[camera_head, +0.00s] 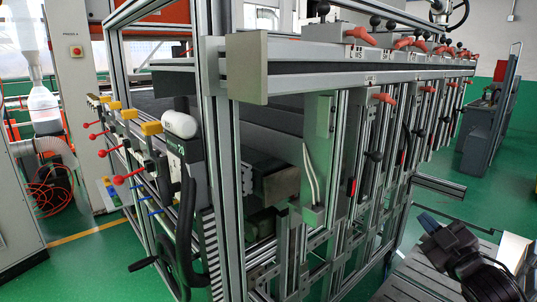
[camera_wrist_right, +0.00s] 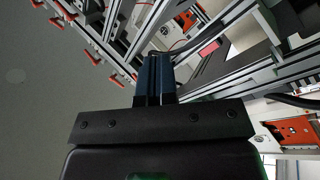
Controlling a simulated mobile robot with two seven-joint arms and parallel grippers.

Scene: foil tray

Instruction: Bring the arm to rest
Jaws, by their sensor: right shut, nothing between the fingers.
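My right gripper (camera_head: 428,222) is at the lower right of the head view, black with dark blue fingers that point up and left. In the right wrist view its two blue fingers (camera_wrist_right: 154,65) stand side by side, pressed together, with nothing held between them. The gripper is in free space, apart from the metal frame. My left gripper is not in view. No foil tray can be made out in either view.
A large aluminium-profile frame (camera_head: 221,150) with red levers and black knobs fills the middle. A grey slatted surface (camera_head: 400,282) lies below my right gripper, with a white block (camera_head: 513,250) beside it. Green floor (camera_head: 408,205) shows between the frame and the gripper.

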